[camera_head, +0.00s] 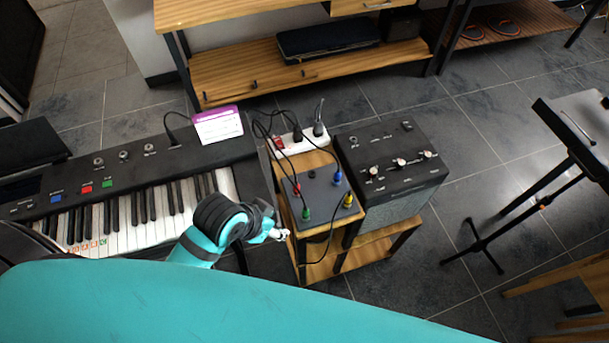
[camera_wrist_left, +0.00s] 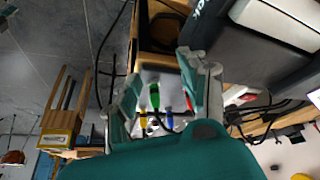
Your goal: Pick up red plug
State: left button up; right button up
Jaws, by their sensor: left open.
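The red plug (camera_head: 297,189) stands in the left part of the top of a small dark grey box (camera_head: 321,190). In the left wrist view, the red plug (camera_wrist_left: 188,101) shows right beside the right-hand finger; I cannot tell whether they touch. A green plug (camera_head: 306,213), a blue plug (camera_head: 337,178) and a yellow plug (camera_head: 348,200) are in the same box. My left gripper (camera_head: 279,232) is at the box's near left side, between it and the keyboard. It is open and empty, with the green plug (camera_wrist_left: 154,95) between its fingers in the wrist view. My right gripper is not in view.
A keyboard (camera_head: 120,205) with a purple-and-white card (camera_head: 217,125) stands left. A black amplifier (camera_head: 390,160) stands close right of the box. Black cables loop above the box from a white power strip (camera_head: 303,138). A black stand (camera_head: 575,140) is at the right.

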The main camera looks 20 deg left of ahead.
pick_arm(q)
jog(key=w+d+r+m+h, duration=0.1)
jog(key=w+d+r+m, duration=0.1)
jog(key=w+r+m, duration=0.1)
jog(key=w+d+r+m+h, duration=0.1)
jog(key=w+d+r+m, duration=0.2)
jog(key=shift+w+d+r+m+h, duration=0.1)
jog(key=shift+d+r+m+h, duration=0.2)
jog(key=shift+d+h, duration=0.1)
notch_tip(320, 180, up, 2)
jog(key=w+a+m+g, duration=0.2)
jog(key=m+g, duration=0.1)
send_near(295, 184)
jog(key=shift+y, duration=0.4)
jog(key=p+x, duration=0.1)
jog(key=x, duration=0.2)
jog(key=d+p+x, duration=0.1)
jog(key=p+x, duration=0.1)
jog(key=x, duration=0.1)
jog(key=shift+r, duration=0.15)
jog(key=p+x, duration=0.1)
jog(key=x, duration=0.3)
jog(key=shift+f+p, duration=0.3)
jog(key=shift+f, duration=0.4)
grip_shut()
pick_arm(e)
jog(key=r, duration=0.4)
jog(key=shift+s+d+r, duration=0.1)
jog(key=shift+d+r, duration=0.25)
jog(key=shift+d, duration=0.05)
